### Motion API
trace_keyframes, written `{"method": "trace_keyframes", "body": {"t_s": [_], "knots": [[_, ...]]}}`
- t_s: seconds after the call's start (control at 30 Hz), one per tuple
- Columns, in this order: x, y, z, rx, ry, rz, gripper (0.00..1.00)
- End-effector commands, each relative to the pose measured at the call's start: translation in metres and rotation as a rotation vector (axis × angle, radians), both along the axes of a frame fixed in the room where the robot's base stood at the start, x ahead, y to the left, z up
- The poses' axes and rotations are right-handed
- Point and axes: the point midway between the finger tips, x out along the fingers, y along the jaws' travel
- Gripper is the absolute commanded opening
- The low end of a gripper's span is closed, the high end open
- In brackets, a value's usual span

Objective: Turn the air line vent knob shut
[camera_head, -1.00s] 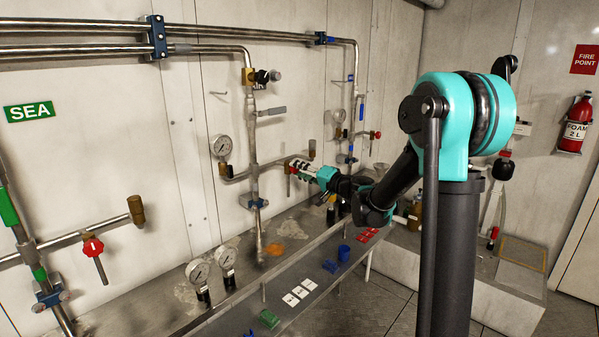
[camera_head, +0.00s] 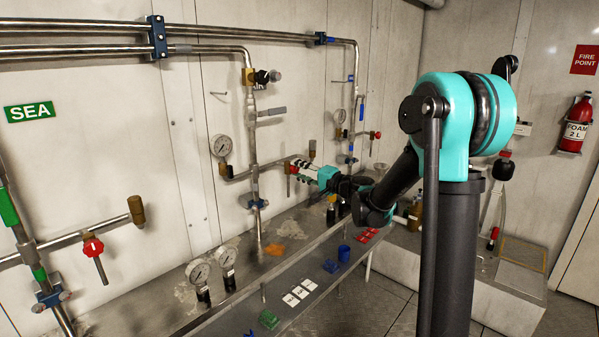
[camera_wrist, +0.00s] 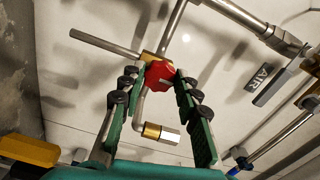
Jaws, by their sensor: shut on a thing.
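The red vent knob (camera_wrist: 159,73) is on a brass fitting of the air line, in the middle of the wrist view. My gripper (camera_wrist: 157,79) has one fingertip on each side of it and is shut on it. In the head view the red knob (camera_head: 294,169) shows at the end of the side branch, with my gripper (camera_head: 299,166) reaching it from the right. A bare metal lever rod (camera_wrist: 100,43) extends from the fitting to the upper left. An AIR label (camera_wrist: 262,78) is on the wall beside the pipe. The knob's far side is hidden.
A brass-ended elbow pipe (camera_wrist: 160,132) sits between my fingers, below the knob. A pressure gauge (camera_head: 221,146) and the vertical pipe (camera_head: 252,140) are left of my gripper. Below is a bench (camera_head: 225,315) with gauges and cards. Another red-knobbed branch (camera_head: 92,247) is at far left.

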Motion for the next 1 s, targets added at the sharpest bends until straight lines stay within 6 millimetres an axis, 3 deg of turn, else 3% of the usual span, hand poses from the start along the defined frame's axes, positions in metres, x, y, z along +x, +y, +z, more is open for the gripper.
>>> {"method": "trace_keyframes", "body": {"t_s": [0.03, 0.07, 0.2, 0.63, 1.0], "knots": [[0.0, -0.001, 0.0, -0.001, 0.0, -0.001, 0.03], [0.0, -0.001, 0.0, -0.001, 0.0, -0.001, 0.35], [0.0, 0.0, 0.0, 0.0, -0.001, -0.001, 0.53], [-0.006, -0.009, 0.0, 0.0, -0.001, -0.002, 0.53], [-0.049, -0.066, 0.0, -0.001, -0.001, -0.005, 0.53]]}}
